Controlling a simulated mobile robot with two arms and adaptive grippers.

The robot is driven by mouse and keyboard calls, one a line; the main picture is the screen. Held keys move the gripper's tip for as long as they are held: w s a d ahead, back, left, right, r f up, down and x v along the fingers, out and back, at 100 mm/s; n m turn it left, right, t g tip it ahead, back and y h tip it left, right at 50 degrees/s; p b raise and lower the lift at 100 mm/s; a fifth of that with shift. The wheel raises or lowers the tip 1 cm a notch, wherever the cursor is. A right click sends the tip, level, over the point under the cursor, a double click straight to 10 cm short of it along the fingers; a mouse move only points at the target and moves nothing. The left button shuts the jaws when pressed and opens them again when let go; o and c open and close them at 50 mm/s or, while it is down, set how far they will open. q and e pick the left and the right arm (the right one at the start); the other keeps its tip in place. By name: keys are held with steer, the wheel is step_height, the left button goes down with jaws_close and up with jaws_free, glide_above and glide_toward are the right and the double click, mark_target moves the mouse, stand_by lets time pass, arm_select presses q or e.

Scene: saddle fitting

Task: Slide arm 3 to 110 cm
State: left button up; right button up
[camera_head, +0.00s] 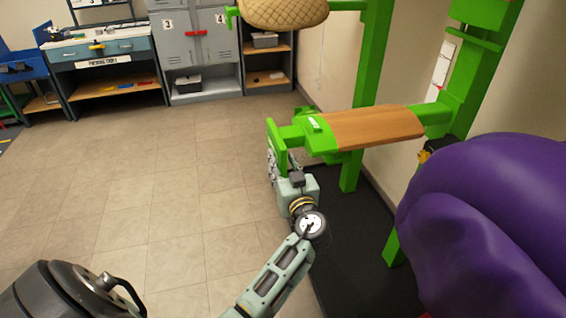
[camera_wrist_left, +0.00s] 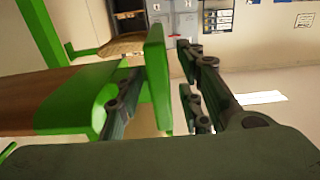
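A green rack arm with a wooden top (camera_head: 375,127) reaches left from a green post (camera_head: 468,75). A small white label (camera_head: 315,125) sits near its left end; I cannot read a number on it. A green upright end plate (camera_head: 277,148) closes that end. My left gripper (camera_head: 271,163) is at this plate, from below. In the left wrist view, the end plate (camera_wrist_left: 157,80) stands between the two spread fingers (camera_wrist_left: 160,100). A gap shows between the plate and the right-hand finger; contact on the other side is unclear. My right gripper is out of view.
A large purple rounded form (camera_head: 490,220) fills the right side. A higher arm bears a tan woven seat (camera_head: 283,12). A black mat (camera_head: 355,250) lies below. Grey lockers (camera_head: 195,50) and a workbench (camera_head: 105,48) stand behind. The tiled floor (camera_head: 150,180) at left is clear.

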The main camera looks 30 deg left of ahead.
mark_target(283, 147)
arm_select(q)
jaws_close()
stand_by(0.4)
step_height(283, 147, up, 10)
steer(key=shift+f+p, duration=0.1)
steer(key=shift+p, duration=0.5)
steer(key=shift+r, duration=0.2)
steer(key=shift+f, duration=0.1)
